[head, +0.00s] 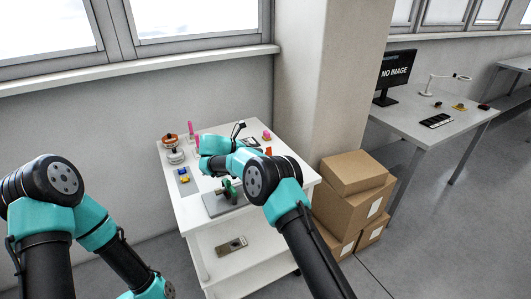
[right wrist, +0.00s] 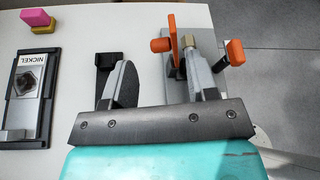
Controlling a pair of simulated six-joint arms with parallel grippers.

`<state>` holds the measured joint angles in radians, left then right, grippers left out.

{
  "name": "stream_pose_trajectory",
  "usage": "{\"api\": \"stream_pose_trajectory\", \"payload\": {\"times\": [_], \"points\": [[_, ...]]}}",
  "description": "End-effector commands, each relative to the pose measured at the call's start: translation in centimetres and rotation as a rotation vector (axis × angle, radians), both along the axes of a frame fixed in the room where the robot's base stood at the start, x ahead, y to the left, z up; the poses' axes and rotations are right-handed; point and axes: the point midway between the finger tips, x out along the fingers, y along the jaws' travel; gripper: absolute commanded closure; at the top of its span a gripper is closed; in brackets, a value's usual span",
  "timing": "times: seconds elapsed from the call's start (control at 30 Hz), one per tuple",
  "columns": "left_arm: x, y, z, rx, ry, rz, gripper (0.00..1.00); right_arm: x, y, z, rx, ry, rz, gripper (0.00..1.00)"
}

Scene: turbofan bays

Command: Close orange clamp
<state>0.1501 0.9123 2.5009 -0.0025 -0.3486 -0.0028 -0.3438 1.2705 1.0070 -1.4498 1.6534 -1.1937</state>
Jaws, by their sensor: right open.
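The orange clamp shows in the right wrist view at the upper right, with an orange upright bar (right wrist: 174,45), an orange knob (right wrist: 160,45), a brass-coloured nut (right wrist: 190,44) and an orange handle (right wrist: 236,52) on a grey base. In the head view a small orange part (head: 268,151) of it shows beside my arm. My right gripper (right wrist: 157,70) is open and empty. Its right finger overlaps the clamp's base in the picture; whether they touch I cannot tell. In the head view my right arm hides its fingers. My left arm is at the left; its gripper is out of frame.
A plate marked NICKEL (right wrist: 32,98) and a pink and yellow block (right wrist: 38,20) lie left of the clamp. Cardboard boxes (head: 350,205) stand right of the cart.

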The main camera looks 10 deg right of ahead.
Motion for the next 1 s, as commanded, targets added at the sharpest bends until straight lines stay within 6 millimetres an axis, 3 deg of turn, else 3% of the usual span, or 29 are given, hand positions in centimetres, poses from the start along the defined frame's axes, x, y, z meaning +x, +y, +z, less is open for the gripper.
{"api": "stream_pose_trajectory", "payload": {"times": [0.3, 0.7, 1.0], "points": [[0.0, 0.0, 0.0, 0.000, 0.000, 0.000, 0.57, 0.9, -4.2, -1.7, -0.001, 0.001, -0.001, 0.47], [0.0, 0.0, 0.0, 0.000, 0.000, 0.000, 0.57, 1.1, -4.8, -2.0, 0.000, 0.000, 0.000, 0.47], [0.0, 0.0, 0.0, 0.000, 0.000, 0.000, 0.57, 1.1, -4.8, -2.0, 0.000, 0.000, 0.000, 0.75]]}}
